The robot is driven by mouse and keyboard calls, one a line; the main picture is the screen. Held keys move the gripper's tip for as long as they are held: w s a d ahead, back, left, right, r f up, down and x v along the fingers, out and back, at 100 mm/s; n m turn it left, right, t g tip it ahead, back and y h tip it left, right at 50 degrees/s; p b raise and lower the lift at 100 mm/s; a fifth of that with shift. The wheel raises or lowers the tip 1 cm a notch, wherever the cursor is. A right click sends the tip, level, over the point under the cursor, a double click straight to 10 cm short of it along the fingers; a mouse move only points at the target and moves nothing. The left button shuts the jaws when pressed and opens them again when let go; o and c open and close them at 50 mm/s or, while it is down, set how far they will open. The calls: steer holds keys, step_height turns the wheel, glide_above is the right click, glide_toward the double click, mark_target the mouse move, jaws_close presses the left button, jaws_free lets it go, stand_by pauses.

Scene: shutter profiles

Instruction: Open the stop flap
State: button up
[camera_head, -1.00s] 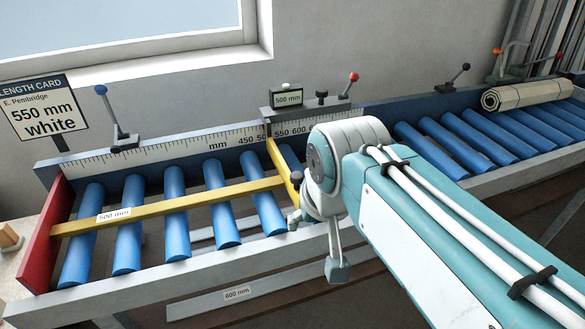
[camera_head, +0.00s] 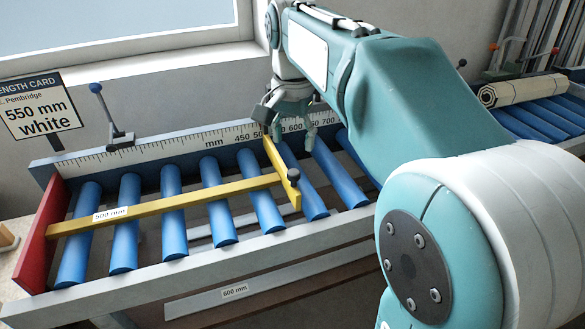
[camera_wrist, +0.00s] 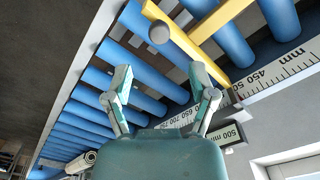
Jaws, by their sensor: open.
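The yellow stop flap (camera_head: 284,168) stands across the blue rollers near the 500 mark. A dark round knob (camera_head: 293,175) sits near its front end; it shows grey in the wrist view (camera_wrist: 159,32). A yellow bar (camera_head: 160,206) labelled 500 mm runs from the red end plate (camera_head: 45,235) to the flap.
A white mm scale (camera_head: 170,148) runs along the rear rail. A lever with a blue knob (camera_head: 108,112) stands on the left. A rolled cream shutter bundle (camera_head: 525,90) lies on the far-right rollers. A length card (camera_head: 38,107) reads 550 mm white.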

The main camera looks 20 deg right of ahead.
mark_target(293, 172)
step_height(293, 172, down, 8)
steer(key=shift+r, duration=0.2)
jaws_close()
